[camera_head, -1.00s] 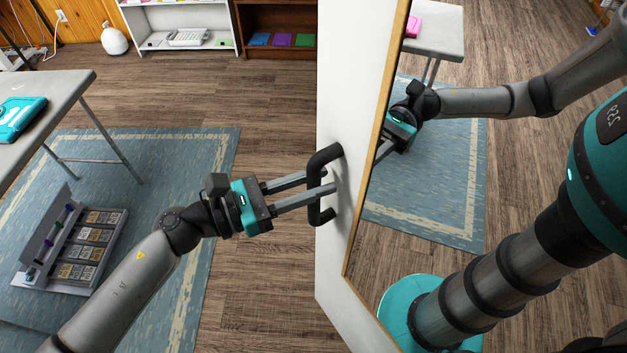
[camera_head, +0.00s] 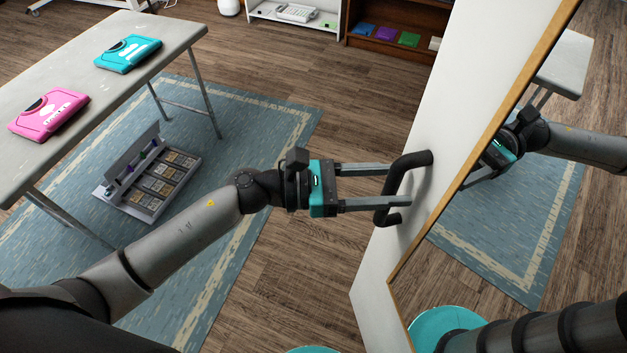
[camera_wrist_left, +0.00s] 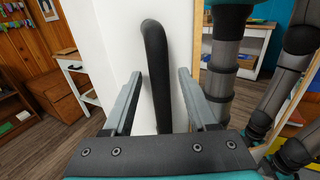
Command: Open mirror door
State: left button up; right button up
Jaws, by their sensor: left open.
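The white mirror door (camera_head: 392,275) stands at the right in the head view. A wood-framed mirror (camera_head: 500,215) is on its right face. A black bar handle (camera_head: 391,180) sticks out from the door's white side. My left gripper (camera_head: 402,187) is open at the handle, with one finger to each side of the bar. In the left wrist view the handle (camera_wrist_left: 156,65) stands upright between the two spread fingers (camera_wrist_left: 158,100), with visible gaps on both sides. The mirror reflects my left arm. My right gripper is not in view.
A grey table (camera_head: 150,50) with a pink case (camera_head: 48,115) and a teal case (camera_head: 128,53) stands at the left. An open box of small items (camera_head: 155,185) lies on the blue rug (camera_head: 255,125). Shelves (camera_head: 400,50) stand at the back. Wood floor beside the door is clear.

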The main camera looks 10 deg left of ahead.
pick_arm(q)
jog(key=b+v, duration=0.3)
jog(key=v, duration=1.1)
jog(key=shift+a, duration=0.3)
jog(key=shift+s, duration=0.1)
